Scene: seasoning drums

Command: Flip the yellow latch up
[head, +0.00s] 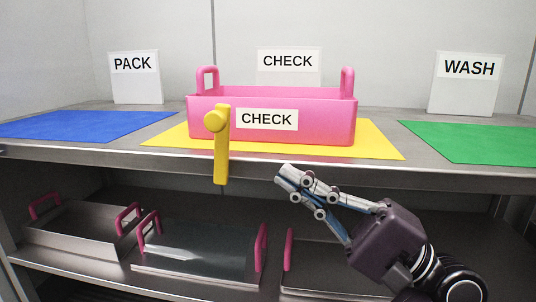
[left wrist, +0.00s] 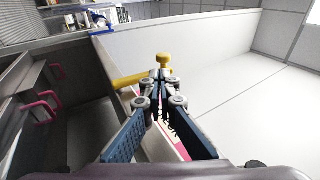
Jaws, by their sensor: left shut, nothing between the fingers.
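The yellow latch (head: 221,150) is on the front of the pink CHECK bin (head: 320,100). Its round pivot is at the top and its arm hangs straight down past the shelf edge. My left gripper (head: 285,172) is shut and empty in front of the shelf edge, to the right of the latch's lower end and apart from it in the head view. In the left wrist view the latch (left wrist: 130,79) shows just beyond the closed fingertips (left wrist: 159,75), which hide part of it. My right gripper is not in view.
The bin stands on a yellow mat (head: 380,145), between a blue mat (head: 80,125) and a green mat (head: 475,143). Metal trays (head: 195,250) with pink handles sit on the lower shelf. The shelf edge (head: 90,154) runs just behind the latch's lower end.

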